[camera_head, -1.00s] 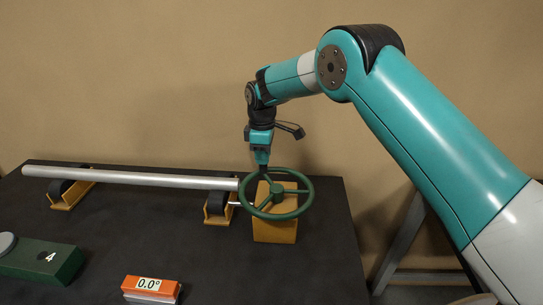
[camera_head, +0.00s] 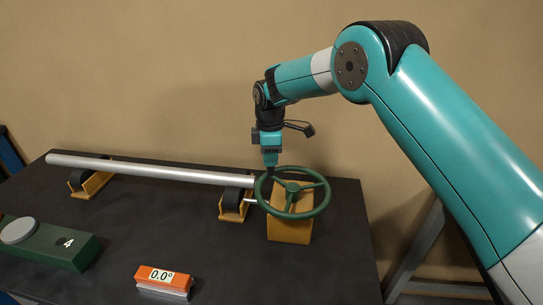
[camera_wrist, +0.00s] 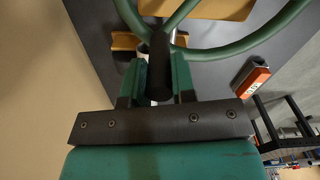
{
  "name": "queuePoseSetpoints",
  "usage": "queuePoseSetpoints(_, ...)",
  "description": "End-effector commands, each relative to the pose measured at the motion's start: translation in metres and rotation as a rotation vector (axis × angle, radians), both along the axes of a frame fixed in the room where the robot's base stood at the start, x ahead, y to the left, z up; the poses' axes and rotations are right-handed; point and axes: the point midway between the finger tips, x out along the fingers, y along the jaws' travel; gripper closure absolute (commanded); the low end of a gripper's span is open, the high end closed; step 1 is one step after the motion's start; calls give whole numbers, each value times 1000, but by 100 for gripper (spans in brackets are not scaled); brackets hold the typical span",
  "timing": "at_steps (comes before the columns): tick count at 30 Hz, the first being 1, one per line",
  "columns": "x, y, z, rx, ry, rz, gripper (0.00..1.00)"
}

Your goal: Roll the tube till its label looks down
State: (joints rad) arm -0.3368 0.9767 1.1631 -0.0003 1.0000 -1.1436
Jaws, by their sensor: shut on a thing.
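The silver tube (camera_head: 150,168) lies across two roller stands (camera_head: 92,184) (camera_head: 231,202) on the dark table. No label shows on its visible side. A green handwheel (camera_head: 292,188) with spokes stands at the tube's right end, in front of an orange-yellow block (camera_head: 288,229). My gripper (camera_head: 270,163) is at the upper left of the wheel's rim. In the wrist view, my gripper's green fingers (camera_wrist: 156,80) are shut on a dark cylindrical handle (camera_wrist: 160,62) at the wheel's rim (camera_wrist: 215,50).
An orange display (camera_head: 163,276) reads 0.0° near the table's front. A green box (camera_head: 60,249) marked 4, with a round grey button (camera_head: 18,230), stands at the left. The dark table (camera_head: 180,225) is bare between them and the tube.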

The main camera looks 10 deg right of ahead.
Motion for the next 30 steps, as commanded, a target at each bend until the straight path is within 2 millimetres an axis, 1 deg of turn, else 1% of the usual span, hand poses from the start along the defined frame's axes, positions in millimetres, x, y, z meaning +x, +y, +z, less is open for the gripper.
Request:
queuePoseSetpoints(6,-1,0,0,-2,3,-1,100)
queuePoseSetpoints(7,-1,0,0,-2,3,-1,69)
queuePoseSetpoints(8,-1,0,0,-2,3,-1,62)
queuePoseSetpoints(9,-1,0,0,-1,3,-1,53)
queuePoseSetpoints(10,-1,0,0,-1,3,-1,50)
queuePoseSetpoints(17,0,0,0,-1,2,-2,50)
queuePoseSetpoints(20,0,-1,3,-1,1,-2,50)
queuePoseSetpoints(23,0,0,15,1,-2,-2,50)
queuePoseSetpoints(25,0,0,27,1,-3,-2,50)
queuePoseSetpoints(29,0,0,59,2,-4,-2,50)
queuePoseSetpoints(30,1,0,70,2,-4,-2,50)
